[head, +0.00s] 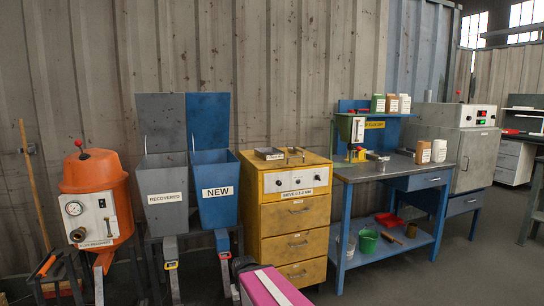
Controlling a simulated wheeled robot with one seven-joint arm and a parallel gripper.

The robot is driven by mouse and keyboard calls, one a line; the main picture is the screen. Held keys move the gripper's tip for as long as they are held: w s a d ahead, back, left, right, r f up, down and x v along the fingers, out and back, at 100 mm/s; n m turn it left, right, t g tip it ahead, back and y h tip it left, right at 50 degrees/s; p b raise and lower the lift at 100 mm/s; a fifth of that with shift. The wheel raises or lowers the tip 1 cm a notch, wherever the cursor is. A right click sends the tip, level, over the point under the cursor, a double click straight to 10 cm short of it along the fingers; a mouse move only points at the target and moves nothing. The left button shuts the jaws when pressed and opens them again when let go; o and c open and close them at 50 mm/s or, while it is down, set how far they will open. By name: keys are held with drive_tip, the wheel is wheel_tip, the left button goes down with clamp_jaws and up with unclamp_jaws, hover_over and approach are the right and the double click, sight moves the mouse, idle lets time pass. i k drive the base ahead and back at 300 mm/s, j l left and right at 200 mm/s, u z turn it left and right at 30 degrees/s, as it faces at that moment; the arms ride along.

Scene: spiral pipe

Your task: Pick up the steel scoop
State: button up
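A small grey metal object (380,162) lies on the top of the blue-legged workbench (402,173), near its left end. It may be the steel scoop, but it is too small to tell its shape for sure. My gripper is not in view.
A yellow drawer cabinet (296,217) with a tray (269,153) on top stands left of the workbench. Blue (214,204) and grey (166,207) bins and an orange tank (94,174) stand further left. A green bucket (368,241) sits on the lower shelf. Floor is clear at front right.

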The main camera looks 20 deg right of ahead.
sight(290, 150)
drive_tip(key=i+l, duration=0.1)
drive_tip(key=l, duration=0.35)
drive_tip(key=i+l, duration=0.1)
drive_tip(key=l, duration=0.8)
drive_tip(key=i+l, duration=0.15)
drive_tip(key=l, duration=0.3)
